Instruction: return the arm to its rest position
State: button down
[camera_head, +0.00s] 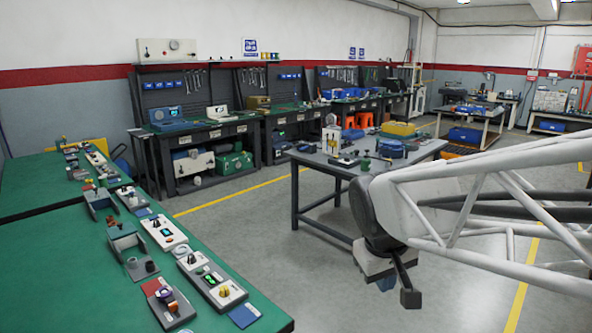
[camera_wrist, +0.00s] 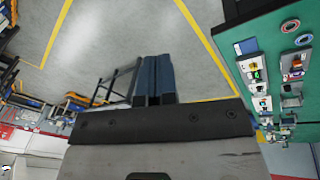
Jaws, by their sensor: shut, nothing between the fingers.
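My gripper (camera_head: 387,284) hangs in the air at the end of my white truss arm, on the right side of the head view, over the grey floor. Only a bit of its blue fingers shows there, below the dark wrist joint. In the wrist view the two blue fingers of my gripper (camera_wrist: 154,72) lie side by side, shut, with nothing between them. They are apart from every bench and device.
A green workbench (camera_head: 60,270) with several test devices fills the left; it also shows in the wrist view (camera_wrist: 235,12) at right. A grey table (camera_head: 345,165) with small items stands behind my wrist. The floor (camera_head: 285,255) between them is clear.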

jog(key=s+d+f+m, duration=0.1)
jog(key=s, duration=0.5)
jog(key=s+d+f+m+y, duration=0.1)
jog(key=s+f+m, duration=0.1)
jog(key=s, duration=0.4)
jog(key=shift+s+d+y, duration=0.3)
jog(key=shift+d, duration=0.1)
